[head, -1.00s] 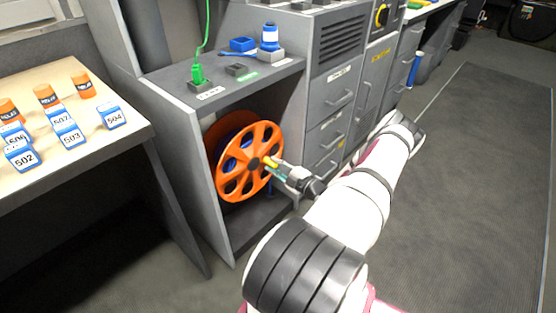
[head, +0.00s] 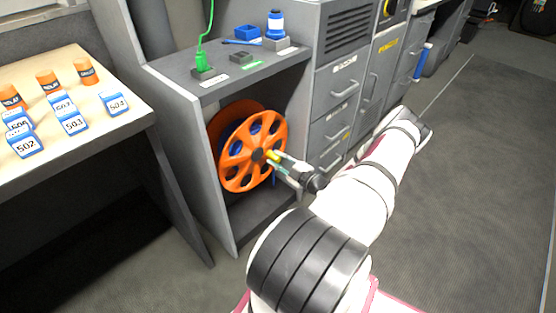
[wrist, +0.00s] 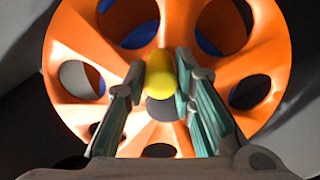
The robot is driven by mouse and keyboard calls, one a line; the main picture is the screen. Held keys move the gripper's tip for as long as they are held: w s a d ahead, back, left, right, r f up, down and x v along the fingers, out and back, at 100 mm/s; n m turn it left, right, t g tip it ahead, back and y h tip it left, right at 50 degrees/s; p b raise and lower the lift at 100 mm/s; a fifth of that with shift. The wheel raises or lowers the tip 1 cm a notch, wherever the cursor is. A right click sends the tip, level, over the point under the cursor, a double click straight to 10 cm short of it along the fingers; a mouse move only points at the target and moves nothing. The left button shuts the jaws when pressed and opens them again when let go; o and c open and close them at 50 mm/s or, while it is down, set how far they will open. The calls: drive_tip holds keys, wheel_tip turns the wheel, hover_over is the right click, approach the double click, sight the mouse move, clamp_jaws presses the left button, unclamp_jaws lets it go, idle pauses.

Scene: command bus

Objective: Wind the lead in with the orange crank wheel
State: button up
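The orange crank wheel (head: 238,172) stands upright in the open bay of a grey cabinet, with round holes and a dark hub. A yellow handle (wrist: 160,78) sticks out from its face. My gripper (head: 277,161) reaches the wheel from the right. In the wrist view, my gripper (wrist: 160,85) has one finger close against each side of the handle and looks shut on it. Blue lead shows behind the wheel, mostly hidden. A green lead (head: 209,25) runs up from a green plug (head: 203,62) on the cabinet top.
The cabinet's side walls (head: 190,150) frame the wheel closely. Its top holds a blue tray (head: 247,32) and a blue-and-white bottle (head: 276,24). A table (head: 130,120) at left carries numbered blue blocks and orange cylinders. Drawers (head: 336,88) stand at right. The floor at right is clear.

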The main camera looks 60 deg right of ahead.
drive_tip(key=o, duration=0.3)
drive_tip(key=shift+s, duration=0.1)
drive_tip(key=v, duration=1.1)
drive_tip(key=shift+s+a, duration=0.2)
drive_tip(key=shift+s, duration=0.2)
